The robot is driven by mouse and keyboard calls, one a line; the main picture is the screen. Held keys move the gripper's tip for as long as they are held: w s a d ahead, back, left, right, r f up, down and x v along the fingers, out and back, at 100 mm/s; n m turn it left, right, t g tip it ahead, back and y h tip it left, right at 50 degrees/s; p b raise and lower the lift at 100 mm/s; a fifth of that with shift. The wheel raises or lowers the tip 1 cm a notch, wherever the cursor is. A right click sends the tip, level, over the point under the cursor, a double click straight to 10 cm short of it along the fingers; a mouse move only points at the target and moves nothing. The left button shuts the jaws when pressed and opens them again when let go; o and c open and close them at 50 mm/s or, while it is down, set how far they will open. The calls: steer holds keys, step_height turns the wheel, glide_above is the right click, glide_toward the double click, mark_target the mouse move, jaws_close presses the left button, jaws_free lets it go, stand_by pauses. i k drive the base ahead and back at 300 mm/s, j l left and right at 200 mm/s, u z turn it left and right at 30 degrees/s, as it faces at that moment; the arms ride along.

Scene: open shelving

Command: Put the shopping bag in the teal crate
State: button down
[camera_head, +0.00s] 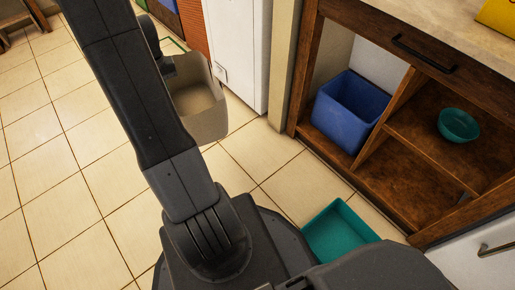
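The teal crate (340,235) is on the tiled floor in front of the shelving, open at the top and empty in the part that shows. My base and arm cover its lower left part. A beige, open-topped container (203,112), which may be the shopping bag, is upright behind my arm. I cannot tell whether it is held or stands on the floor. The dark end of my arm, with my gripper (168,66), is at its upper left rim. The fingers are mostly hidden, so their opening does not show.
A blue bin (350,110) stands in the left shelf bay. A teal bowl (458,125) is on the right shelf. A yellow thing (497,15) lies on the counter, cut off by the frame. A white cabinet (236,50) is at the back. Floor at left is clear.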

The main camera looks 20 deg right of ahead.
mark_target(344, 247)
steer(key=k+u, duration=0.2)
steer(key=k, duration=0.85)
steer(key=k+l+u, duration=0.15)
steer(key=k+l, duration=0.55)
